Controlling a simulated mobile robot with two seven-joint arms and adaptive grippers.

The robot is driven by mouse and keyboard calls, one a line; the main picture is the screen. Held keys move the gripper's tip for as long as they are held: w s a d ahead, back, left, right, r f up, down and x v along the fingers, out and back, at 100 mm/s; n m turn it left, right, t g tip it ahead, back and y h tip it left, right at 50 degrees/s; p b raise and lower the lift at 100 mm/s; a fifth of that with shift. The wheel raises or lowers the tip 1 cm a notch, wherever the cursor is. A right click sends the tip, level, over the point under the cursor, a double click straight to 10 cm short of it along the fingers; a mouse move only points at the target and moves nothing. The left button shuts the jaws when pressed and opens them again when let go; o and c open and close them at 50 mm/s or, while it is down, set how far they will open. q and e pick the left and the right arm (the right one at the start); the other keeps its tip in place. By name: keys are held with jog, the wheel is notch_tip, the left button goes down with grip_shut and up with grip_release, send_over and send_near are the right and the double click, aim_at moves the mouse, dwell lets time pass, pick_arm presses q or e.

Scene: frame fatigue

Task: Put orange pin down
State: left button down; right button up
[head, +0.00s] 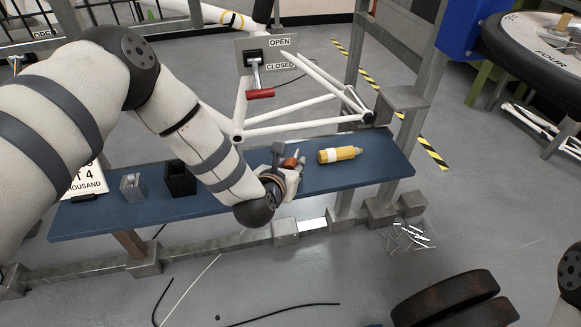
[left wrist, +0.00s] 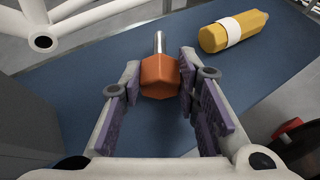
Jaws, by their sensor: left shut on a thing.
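The orange pin (left wrist: 160,78) has a faceted orange head and a bare metal shaft pointing away from me. My left gripper (left wrist: 160,88) is shut on its head, with a purple-padded finger on each side. In the head view the pin (head: 291,162) shows at the tip of my left gripper (head: 287,172), over the right half of the blue bench (head: 225,196). I cannot tell whether the pin touches the bench top. My right gripper is not in view.
A yellow cylinder with a white band (head: 340,154) lies on the bench to the right of the pin. A black box (head: 180,180) and a grey holder (head: 132,187) stand to the left. A white frame (head: 290,125) and red-handled lever (head: 260,94) are behind. Bench surface right of the cylinder is clear.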

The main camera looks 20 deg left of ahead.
pick_arm(q)
jog(key=shift+f, duration=0.1)
jog(key=shift+f, duration=0.15)
jog(key=c, duration=1.2)
grip_release()
